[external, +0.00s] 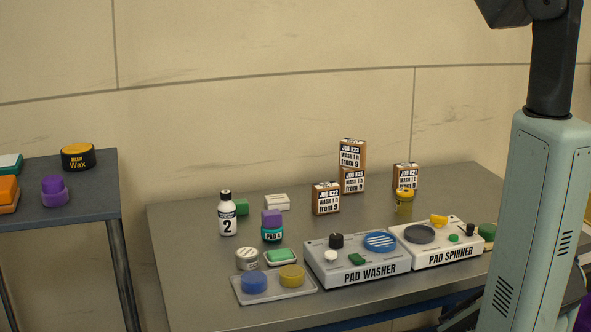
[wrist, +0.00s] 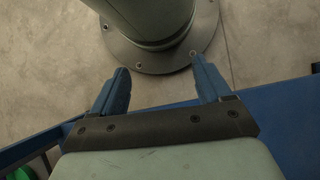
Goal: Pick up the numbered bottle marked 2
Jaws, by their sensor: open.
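The bottle marked 2 (external: 227,216) is white with a black cap and a black band. It stands upright on the left part of the grey table (external: 185,265) in the external view. My gripper (wrist: 162,85) shows in the wrist view with its two blue fingers apart and nothing between them. It points down at the floor beside my round base, away from the bottle. The gripper is out of sight in the external view, and the bottle is out of sight in the wrist view.
Beside the bottle are a green block (external: 241,206), a white block (external: 277,202) and a PAD A jar (external: 272,234). A tray with round pads (external: 295,291) lies in front. The pad washer (external: 335,272), pad spinner (external: 458,256) and job boxes (external: 326,198) stand to the right.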

